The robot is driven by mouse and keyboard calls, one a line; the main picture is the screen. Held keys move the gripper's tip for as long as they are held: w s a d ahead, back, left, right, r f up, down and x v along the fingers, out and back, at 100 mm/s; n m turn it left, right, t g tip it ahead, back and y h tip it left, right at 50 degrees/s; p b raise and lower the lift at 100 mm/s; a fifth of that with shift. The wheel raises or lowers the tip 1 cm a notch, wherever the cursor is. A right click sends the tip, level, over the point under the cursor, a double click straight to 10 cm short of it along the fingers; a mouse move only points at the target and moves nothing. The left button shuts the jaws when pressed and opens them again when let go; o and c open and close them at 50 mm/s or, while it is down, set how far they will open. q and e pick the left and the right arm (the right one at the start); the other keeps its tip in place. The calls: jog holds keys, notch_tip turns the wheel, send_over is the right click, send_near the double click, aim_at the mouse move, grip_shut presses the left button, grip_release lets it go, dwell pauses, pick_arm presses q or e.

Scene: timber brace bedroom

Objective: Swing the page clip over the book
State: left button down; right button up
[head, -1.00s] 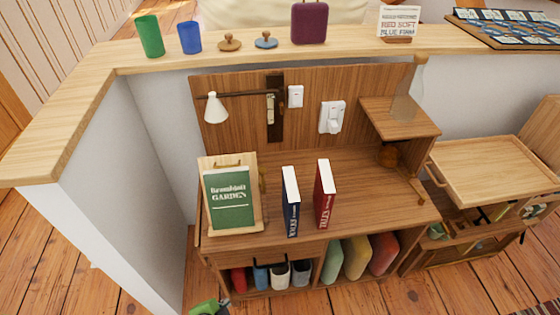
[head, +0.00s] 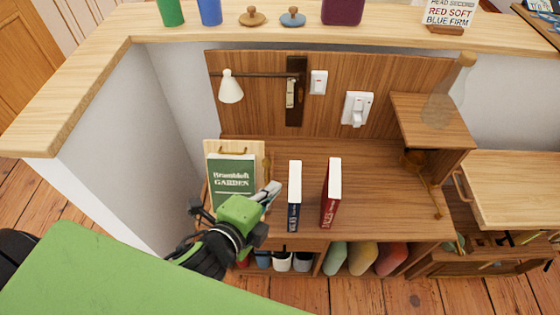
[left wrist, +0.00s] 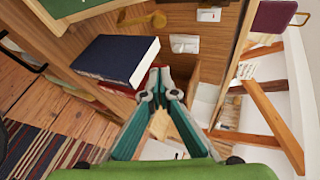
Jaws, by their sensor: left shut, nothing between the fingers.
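The green book (head: 232,178) stands tilted back on a pale wooden stand (head: 213,158) at the left of the desk. A thin brass piece (head: 266,166) shows at the stand's right edge and may be the page clip; it is too small to tell its exact pose. My left gripper (head: 272,188) is shut and empty, in front of the stand's lower right corner, between the green book and the blue book. In the left wrist view, its fingertips (left wrist: 160,75) are together, and the green book (left wrist: 78,7) shows only at the top left. My right gripper is not in view.
A blue book (head: 294,198) and a red book (head: 331,194) stand upright right of my left gripper. The blue book (left wrist: 117,60) looks close to the fingers in the left wrist view. A lamp (head: 230,88) projects from the back panel. The desk's middle right is clear.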

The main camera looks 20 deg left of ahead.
aim_at(267, 168)
pick_arm(q)
jog(key=shift+r, duration=0.2)
jog(key=x, duration=1)
jog(key=a, duration=0.1)
jog(key=a+p, duration=0.1)
jog(key=a, duration=0.2)
jog(key=shift+s+r+p, duration=0.25)
jog(key=shift+s+p, duration=0.15)
